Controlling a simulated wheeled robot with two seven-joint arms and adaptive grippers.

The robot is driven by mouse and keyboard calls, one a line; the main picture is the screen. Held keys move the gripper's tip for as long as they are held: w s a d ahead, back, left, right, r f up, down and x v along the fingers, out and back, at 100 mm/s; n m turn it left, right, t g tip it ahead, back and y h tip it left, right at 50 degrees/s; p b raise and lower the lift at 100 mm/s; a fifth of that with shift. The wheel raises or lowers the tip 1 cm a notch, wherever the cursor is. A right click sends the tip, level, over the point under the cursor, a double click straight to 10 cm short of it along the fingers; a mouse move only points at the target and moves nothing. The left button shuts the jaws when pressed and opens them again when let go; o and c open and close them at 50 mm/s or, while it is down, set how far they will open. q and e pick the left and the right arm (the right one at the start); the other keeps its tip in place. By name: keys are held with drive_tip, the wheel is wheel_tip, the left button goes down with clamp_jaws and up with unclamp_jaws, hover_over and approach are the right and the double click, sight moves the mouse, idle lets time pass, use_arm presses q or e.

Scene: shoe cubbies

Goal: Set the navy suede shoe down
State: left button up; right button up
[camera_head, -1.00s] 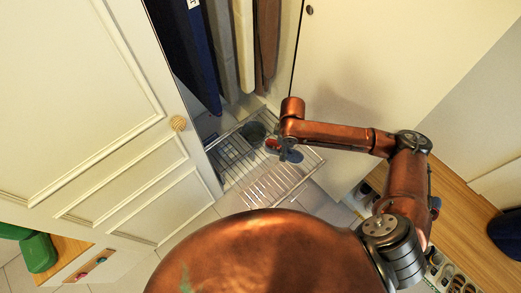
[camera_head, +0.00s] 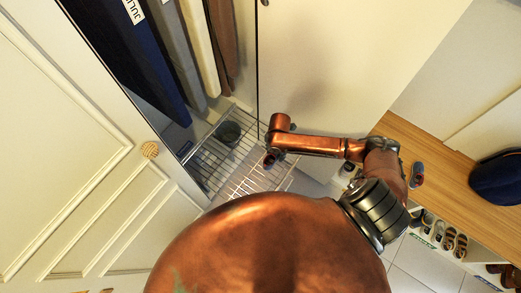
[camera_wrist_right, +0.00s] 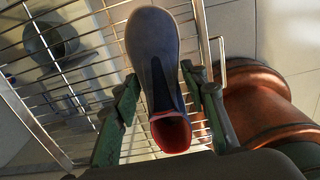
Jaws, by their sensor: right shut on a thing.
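The navy suede shoe (camera_wrist_right: 152,50), with a red lining at its opening, is held between the two green fingers of my right gripper (camera_wrist_right: 160,105) in the right wrist view. In the head view my right gripper (camera_head: 271,152) is over the right side of the wire rack (camera_head: 247,182), and only a small dark part of the shoe (camera_head: 268,161) shows below it. The wire rack bars (camera_wrist_right: 85,65) show behind the shoe in the wrist view. Whether the shoe touches them I cannot tell. My left gripper is not in view.
A dark round pot (camera_head: 228,132) stands toward the back of the rack; it also shows in the wrist view (camera_wrist_right: 60,40). A white door (camera_head: 75,140) stands at left and a pale panel (camera_head: 330,70) at right. Several shoes line a low shelf (camera_head: 440,232) under a wooden bench (camera_head: 435,165).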

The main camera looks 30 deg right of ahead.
drive_tip(key=w+f+b, duration=0.1)
drive_tip(key=w+f, duration=0.2)
drive_tip(key=w+f+b, duration=0.2)
drive_tip(key=w+f, duration=0.1)
drive_tip(key=w, duration=0.1)
drive_tip(key=shift+w+d+f, duration=0.1)
drive_tip(key=shift+w+f, duration=0.15)
drive_tip(key=shift+f, duration=0.1)
drive_tip(key=shift+w+f+b, duration=0.2)
drive_tip(key=shift+f+b, duration=0.1)
drive_tip(key=shift+b, duration=0.05)
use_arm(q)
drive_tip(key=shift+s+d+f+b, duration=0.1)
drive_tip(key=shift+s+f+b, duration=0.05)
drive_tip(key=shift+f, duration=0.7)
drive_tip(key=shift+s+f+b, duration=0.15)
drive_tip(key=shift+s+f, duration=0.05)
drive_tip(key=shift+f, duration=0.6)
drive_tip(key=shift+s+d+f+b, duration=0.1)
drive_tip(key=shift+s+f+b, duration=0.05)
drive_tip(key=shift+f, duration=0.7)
use_arm(e)
drive_tip(key=shift+f, duration=1.5)
drive_tip(key=shift+f, duration=0.2)
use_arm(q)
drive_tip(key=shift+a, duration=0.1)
use_arm(e)
drive_tip(key=o, duration=1.2)
